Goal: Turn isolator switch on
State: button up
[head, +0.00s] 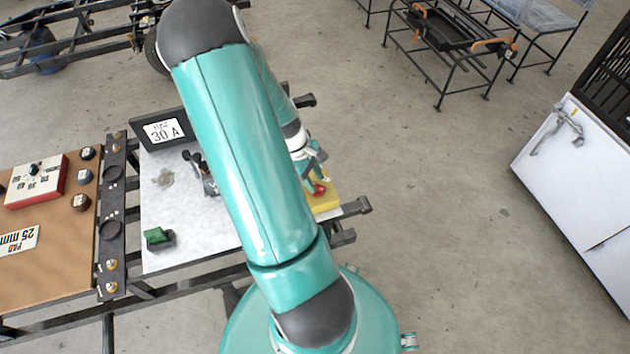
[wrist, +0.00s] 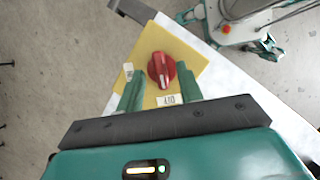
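The isolator switch is a red rotary knob (wrist: 161,70) on a yellow plate (wrist: 186,50). In the wrist view the knob's white mark points down toward my gripper, near a small white label (wrist: 166,100). In the head view the red knob (head: 319,189) and yellow plate (head: 327,203) show at the right edge of the white board, partly behind my arm. My gripper (wrist: 160,92) is open, with its two teal fingers apart on either side of the knob's near side. Whether the fingers touch the knob cannot be told. In the head view my gripper (head: 312,165) is just above the plate.
The white board (head: 205,235) also carries a green block (head: 158,236), a dark clamp-like part (head: 203,172) and a "30 A" sign (head: 163,133). A brown board (head: 55,260) with a red-edged box (head: 36,181) lies left. A white cabinet (head: 570,165) stands right. Open floor lies between.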

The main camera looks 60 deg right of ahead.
jog(key=shift+s+f, duration=0.2)
jog(key=shift+f, duration=0.45)
grip_shut()
